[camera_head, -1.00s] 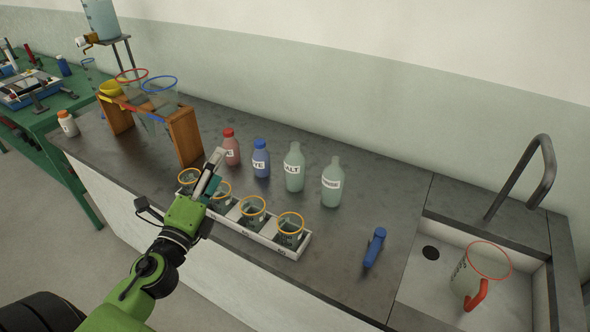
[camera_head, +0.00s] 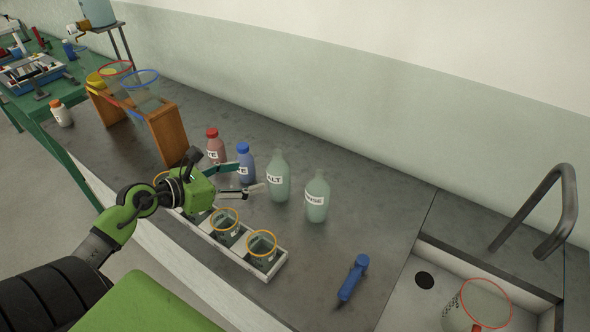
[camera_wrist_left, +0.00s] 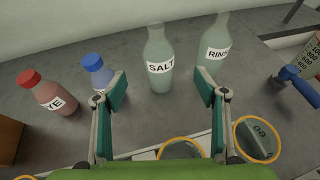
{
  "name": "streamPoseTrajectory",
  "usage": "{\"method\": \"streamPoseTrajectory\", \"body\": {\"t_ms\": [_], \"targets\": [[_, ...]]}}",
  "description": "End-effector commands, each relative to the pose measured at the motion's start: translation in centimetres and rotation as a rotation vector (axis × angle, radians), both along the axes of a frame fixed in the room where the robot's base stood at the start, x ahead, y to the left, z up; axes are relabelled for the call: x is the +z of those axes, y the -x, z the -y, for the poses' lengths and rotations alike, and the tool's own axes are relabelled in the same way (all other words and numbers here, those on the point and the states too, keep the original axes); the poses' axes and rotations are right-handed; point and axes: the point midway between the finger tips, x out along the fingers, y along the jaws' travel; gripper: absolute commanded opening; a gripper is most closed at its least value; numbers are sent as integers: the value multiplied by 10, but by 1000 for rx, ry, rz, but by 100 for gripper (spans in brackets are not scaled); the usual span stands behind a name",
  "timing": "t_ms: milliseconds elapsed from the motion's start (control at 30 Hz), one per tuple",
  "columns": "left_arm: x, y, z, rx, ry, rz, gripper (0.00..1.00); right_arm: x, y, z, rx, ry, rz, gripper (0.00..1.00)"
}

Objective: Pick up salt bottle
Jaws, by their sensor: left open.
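The salt bottle (camera_head: 278,178) is a pale green translucent bottle with a white label, standing upright on the grey counter. In the left wrist view the salt bottle (camera_wrist_left: 159,60) reads "SALT" and stands ahead, between the two fingers and beyond their tips. My left gripper (camera_head: 252,180) is open and empty, just left of the bottle in the head view and apart from it. It also shows in the left wrist view (camera_wrist_left: 161,90) with its fingers spread wide. My right gripper is not in view.
The rinse bottle (camera_head: 316,197) stands right of the salt bottle; the blue-capped bottle (camera_head: 246,165) and red-capped bottle (camera_head: 215,147) stand left. A white rack (camera_head: 226,250) of orange-rimmed beakers lies along the front. A blue object (camera_head: 353,278) lies near the sink (camera_head: 425,305).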

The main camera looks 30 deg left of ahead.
Motion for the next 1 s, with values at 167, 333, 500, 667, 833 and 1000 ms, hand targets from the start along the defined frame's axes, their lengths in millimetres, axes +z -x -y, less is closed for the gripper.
{"method": "streamPoseTrajectory", "body": {"t_ms": [167, 333, 500, 667, 833, 1000], "targets": [[-5, -12, 2, -1, -5, -4, 65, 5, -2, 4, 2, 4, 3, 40], [-14, -36, 10, 0, -3, -1, 65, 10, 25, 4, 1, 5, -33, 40], [-25, -58, 17, 0, -3, -1, 65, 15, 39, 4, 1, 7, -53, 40], [-33, -72, 21, -1, -4, -2, 65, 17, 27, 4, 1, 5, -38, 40], [-37, -77, 23, -1, -3, -3, 65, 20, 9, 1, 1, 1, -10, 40], [-49, -92, 26, 1, 0, -3, 65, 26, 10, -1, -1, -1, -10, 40]]}}
